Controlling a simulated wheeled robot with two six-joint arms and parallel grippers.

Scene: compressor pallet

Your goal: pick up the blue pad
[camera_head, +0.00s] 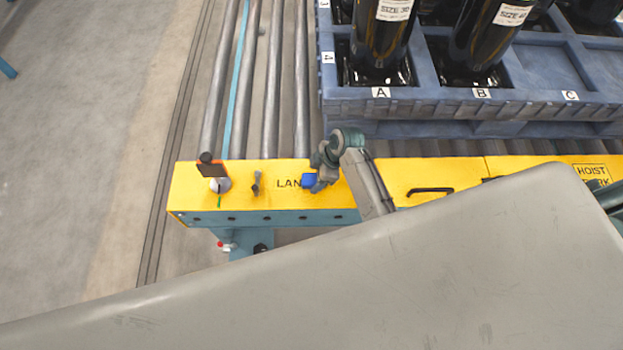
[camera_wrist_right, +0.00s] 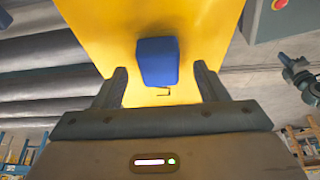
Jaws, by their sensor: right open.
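The blue pad (camera_head: 309,180) is on the yellow ledge beside the black lettering "LAN", partly covered by my right gripper. In the right wrist view the blue pad (camera_wrist_right: 158,62) is a rounded block against the yellow surface. My right gripper (camera_head: 317,178) is over the ledge at the pad. In the wrist view its two open fingers (camera_wrist_right: 160,80) stand to the left and right of the pad, with gaps on both sides. I cannot tell how far the pad is from the fingertips in depth. My left gripper is not in view.
The yellow ledge (camera_head: 240,200) also bears a dark-topped post (camera_head: 213,172), a small dark upright piece (camera_head: 256,184) and a black handle (camera_head: 430,190). Behind it are rollers (camera_head: 272,90) and a blue pallet (camera_head: 450,105) with black cylinders (camera_head: 380,40). Open floor (camera_head: 80,150) is at left.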

